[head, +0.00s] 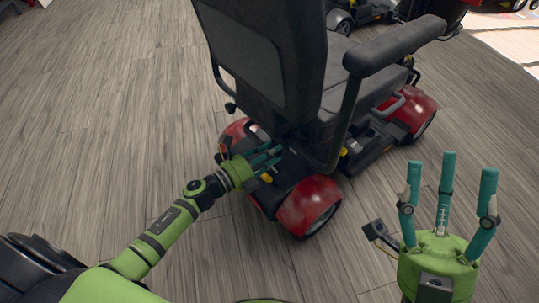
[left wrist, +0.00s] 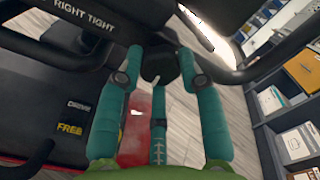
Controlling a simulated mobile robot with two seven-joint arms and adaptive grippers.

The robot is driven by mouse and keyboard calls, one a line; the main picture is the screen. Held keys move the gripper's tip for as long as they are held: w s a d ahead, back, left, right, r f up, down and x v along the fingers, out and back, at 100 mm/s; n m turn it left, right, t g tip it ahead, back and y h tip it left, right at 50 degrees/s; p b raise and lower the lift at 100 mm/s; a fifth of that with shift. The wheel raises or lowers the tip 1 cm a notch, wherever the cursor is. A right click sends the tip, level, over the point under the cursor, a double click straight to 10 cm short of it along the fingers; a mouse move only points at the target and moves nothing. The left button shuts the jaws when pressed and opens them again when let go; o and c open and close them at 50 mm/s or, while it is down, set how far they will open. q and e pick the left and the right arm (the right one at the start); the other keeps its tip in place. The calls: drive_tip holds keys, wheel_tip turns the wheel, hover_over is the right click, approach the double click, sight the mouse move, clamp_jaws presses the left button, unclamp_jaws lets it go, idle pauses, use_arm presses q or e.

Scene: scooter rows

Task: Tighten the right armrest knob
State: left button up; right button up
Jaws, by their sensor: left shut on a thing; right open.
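A dark round knob (left wrist: 158,64) shows between the fingertips of my left gripper in the left wrist view. My left gripper (head: 271,160) is shut on this knob, low behind the scooter's seat back (head: 262,60). The fingers partly cover the knob, and it cannot be made out in the head view. The right armrest (head: 395,45) of the scooter is a dark pad on a bent post. White letters reading RIGHT TIGHT (left wrist: 84,14) show on a dark part at the upper left of the wrist view. My right gripper (head: 448,180) is open and empty, above the floor right of the scooter.
The scooter's red rear fender (head: 308,204) and wheel are just below my left gripper. Another small black knob (head: 230,107) sits left of the seat. Shelves with boxes (left wrist: 297,135) stand at the right in the wrist view. The wooden floor (head: 110,110) at left is clear.

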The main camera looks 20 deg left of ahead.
use_arm(q)
drive_tip(key=shift+s+f+m, duration=0.1)
drive_tip(key=shift+f+m, duration=0.2)
drive_tip(key=shift+m, duration=0.2)
drive_tip(key=o, duration=1.1)
drive_tip(key=shift+o, duration=0.2)
drive_tip(key=shift+r, duration=0.1)
drive_tip(key=v, duration=1.2)
